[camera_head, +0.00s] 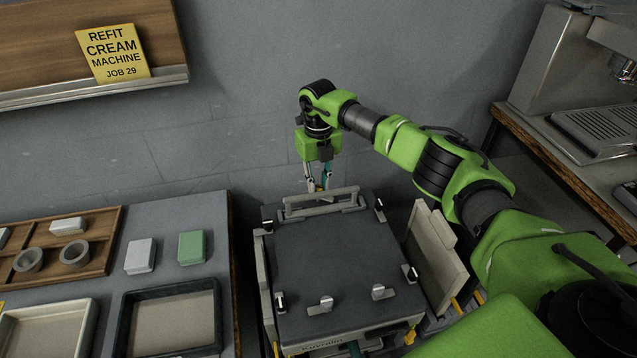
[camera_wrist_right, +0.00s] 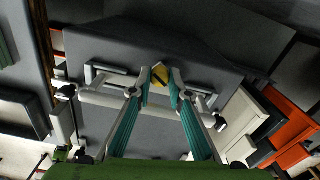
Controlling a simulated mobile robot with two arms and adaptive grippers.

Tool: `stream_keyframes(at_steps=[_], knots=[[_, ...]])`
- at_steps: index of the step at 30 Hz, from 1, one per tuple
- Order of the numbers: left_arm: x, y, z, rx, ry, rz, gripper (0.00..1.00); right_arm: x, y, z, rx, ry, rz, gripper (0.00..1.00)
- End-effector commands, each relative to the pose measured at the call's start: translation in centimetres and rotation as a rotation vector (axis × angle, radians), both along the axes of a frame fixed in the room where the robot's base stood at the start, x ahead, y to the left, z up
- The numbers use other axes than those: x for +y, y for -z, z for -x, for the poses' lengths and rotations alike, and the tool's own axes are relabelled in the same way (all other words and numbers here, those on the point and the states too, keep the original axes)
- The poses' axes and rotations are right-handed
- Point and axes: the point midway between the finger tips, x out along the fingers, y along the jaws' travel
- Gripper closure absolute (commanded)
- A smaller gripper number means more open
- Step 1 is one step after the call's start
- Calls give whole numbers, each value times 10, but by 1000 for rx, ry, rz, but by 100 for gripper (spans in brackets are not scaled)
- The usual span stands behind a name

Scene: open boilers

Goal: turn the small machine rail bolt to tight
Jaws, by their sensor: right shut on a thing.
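The small machine (camera_head: 338,255) stands at the lower middle of the head view, with a flat dark top and several small metal clips around its edges. A pale rail (camera_head: 318,202) runs along its back edge. My right gripper (camera_head: 320,187) points down at the middle of this rail. In the right wrist view, its teal-padded fingers (camera_wrist_right: 160,82) are closed on a small yellow and black piece (camera_wrist_right: 160,73), which appears to be the rail bolt. The fingers hide part of it, and its turn position cannot be told. My left gripper is not in view.
A bench at left holds a wooden tray (camera_head: 117,236) with rings, a white block (camera_head: 140,256), a green block (camera_head: 192,247) and a dark tray (camera_head: 216,318). A beige panel (camera_head: 436,252) stands right of the machine. An espresso machine (camera_head: 552,70) sits at far right.

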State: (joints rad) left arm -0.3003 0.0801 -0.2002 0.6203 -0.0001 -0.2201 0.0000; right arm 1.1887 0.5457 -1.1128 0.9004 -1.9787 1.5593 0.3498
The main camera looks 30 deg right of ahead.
Motion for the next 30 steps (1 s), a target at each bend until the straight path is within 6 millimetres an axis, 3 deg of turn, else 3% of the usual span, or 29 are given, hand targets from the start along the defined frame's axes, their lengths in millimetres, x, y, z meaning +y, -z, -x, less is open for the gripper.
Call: stream_keyframes(at_steps=[18,30], knots=[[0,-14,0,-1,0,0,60,-1,-3,-1,-4,583,0,100],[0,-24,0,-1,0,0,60,-1,-2,-1,-4,874,1,100]])
